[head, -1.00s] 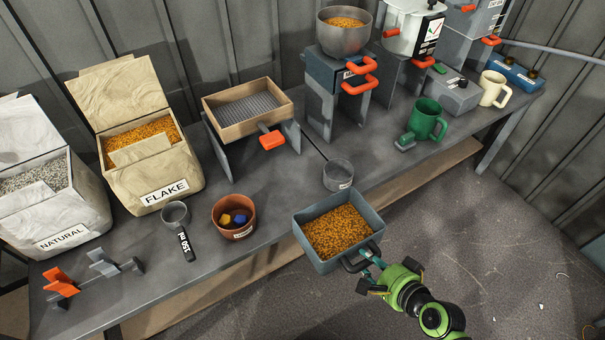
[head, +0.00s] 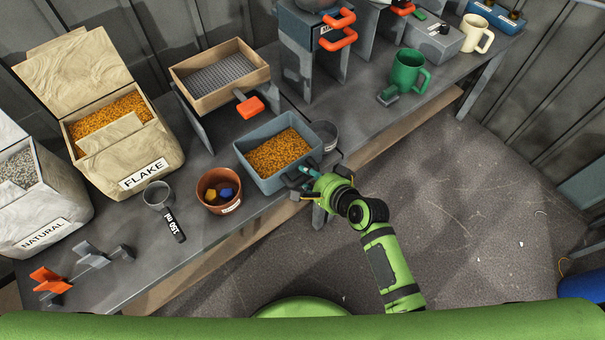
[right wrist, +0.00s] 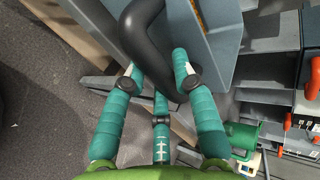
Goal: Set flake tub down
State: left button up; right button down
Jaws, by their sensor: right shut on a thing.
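The flake tub (head: 247,166) is a blue-grey rectangular tub filled with orange flakes. It is over the front part of the grey bench (head: 215,246), between the terracotta pot and the small clear cup. I cannot tell whether its base touches the bench. My right gripper (head: 306,181) is shut on its dark handle at the front right corner. In the right wrist view the teal fingers (right wrist: 158,80) are around the black handle (right wrist: 139,42), beside the tub wall (right wrist: 222,42). My left gripper is not in view.
The terracotta pot (head: 213,204) with blue and yellow pieces stands close left of the tub. The clear cup (head: 326,136) is close on its right, partly hidden. The wooden sieve (head: 190,94) on its stand is behind. A 150 ml scoop (head: 158,196) lies farther left.

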aim_at(299, 175)
jog(key=shift+w+a+f+b, duration=0.2)
jog(key=shift+w+a+f, duration=0.15)
jog(key=shift+w+f, duration=0.4)
jog(key=shift+w+a+f+b, duration=0.2)
jog(key=shift+w+a+f, duration=0.2)
jog(key=shift+f, duration=0.55)
jog(key=c, duration=1)
grip_release()
jog(key=shift+s+f, duration=0.1)
jog(key=shift+f, duration=0.05)
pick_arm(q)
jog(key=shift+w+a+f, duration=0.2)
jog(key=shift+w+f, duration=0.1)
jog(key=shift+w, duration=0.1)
pick_arm(e)
jog(key=shift+d, duration=0.1)
